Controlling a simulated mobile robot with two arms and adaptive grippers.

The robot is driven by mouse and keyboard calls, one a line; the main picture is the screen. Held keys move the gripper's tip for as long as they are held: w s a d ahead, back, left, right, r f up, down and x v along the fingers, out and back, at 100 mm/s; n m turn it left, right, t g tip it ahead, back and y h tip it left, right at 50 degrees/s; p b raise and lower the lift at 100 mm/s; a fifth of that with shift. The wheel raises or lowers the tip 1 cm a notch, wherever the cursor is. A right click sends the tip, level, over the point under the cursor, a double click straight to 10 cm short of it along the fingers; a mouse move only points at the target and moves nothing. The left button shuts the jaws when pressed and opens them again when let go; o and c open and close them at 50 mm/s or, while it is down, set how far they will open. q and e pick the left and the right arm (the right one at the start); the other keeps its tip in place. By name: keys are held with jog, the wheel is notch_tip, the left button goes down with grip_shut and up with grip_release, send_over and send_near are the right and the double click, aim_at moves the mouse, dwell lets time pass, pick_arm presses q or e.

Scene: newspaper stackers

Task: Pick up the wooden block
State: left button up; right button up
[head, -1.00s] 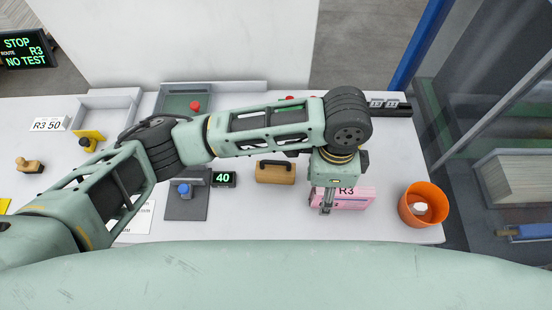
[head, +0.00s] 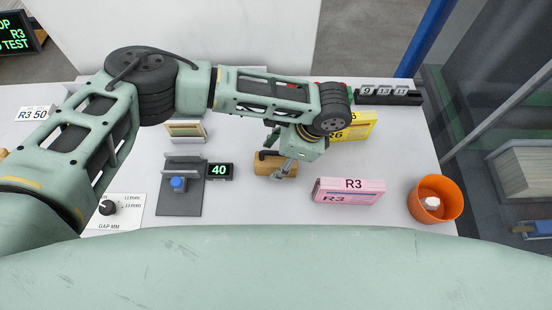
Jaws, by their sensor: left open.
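The wooden block (head: 262,167) is light brown with a black handle on top. It lies on the white table in the middle of the head view, right of the small "40" display. My left gripper (head: 281,174) is open and points down over the right part of the block. Its fingers overlap the block in the picture, and I cannot tell whether they touch it. The gripper and wrist hide part of the block and its handle. My right gripper is not in view.
A pink R3 box (head: 348,191) and an orange cup (head: 438,200) stand to the right. A yellow box (head: 359,127) is behind my wrist. The "40" display (head: 219,171) and a dark plate with a blue knob (head: 181,203) are left. The table in front of the block is clear.

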pick_arm(q)
jog(key=shift+x, duration=1)
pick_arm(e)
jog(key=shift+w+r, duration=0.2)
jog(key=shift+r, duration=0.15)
pick_arm(q)
jog(key=shift+s, duration=0.1)
grip_shut()
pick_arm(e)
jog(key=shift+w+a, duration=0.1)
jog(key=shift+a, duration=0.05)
pick_arm(q)
jog(key=shift+r, duration=0.1)
